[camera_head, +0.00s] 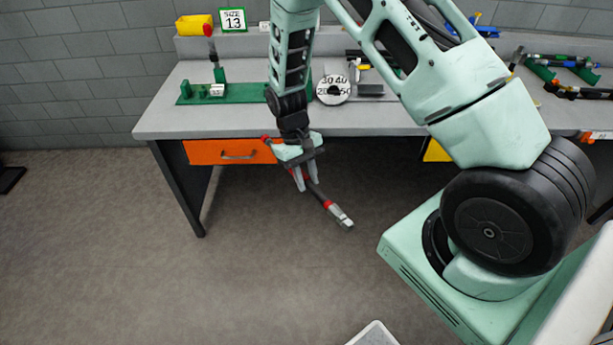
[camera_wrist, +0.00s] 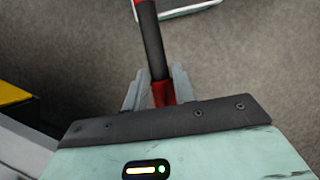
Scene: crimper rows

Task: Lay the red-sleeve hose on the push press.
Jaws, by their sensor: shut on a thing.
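The red-sleeve hose (camera_head: 317,192) is black with red sleeves and a silver metal end. My gripper (camera_head: 303,183) is shut on it in the air, in front of the bench. The hose slants down to the right, its metal end lowest. In the wrist view the hose (camera_wrist: 152,45) runs up from between the fingers (camera_wrist: 160,88), with a red sleeve at the grip. A green-based fixture (camera_head: 240,95) with a dark upright post stands on the left of the bench. A round numbered dial (camera_head: 333,89) with grey parts beside it is further right. I cannot tell which one is the push press.
The grey bench (camera_head: 160,122) has an orange drawer (camera_head: 215,151). A "SIZE 13" sign (camera_head: 233,19) and a yellow bin (camera_head: 193,25) are at the back. Green racks with hoses (camera_head: 565,72) lie at right. A light tray (camera_head: 373,335) is low in front.

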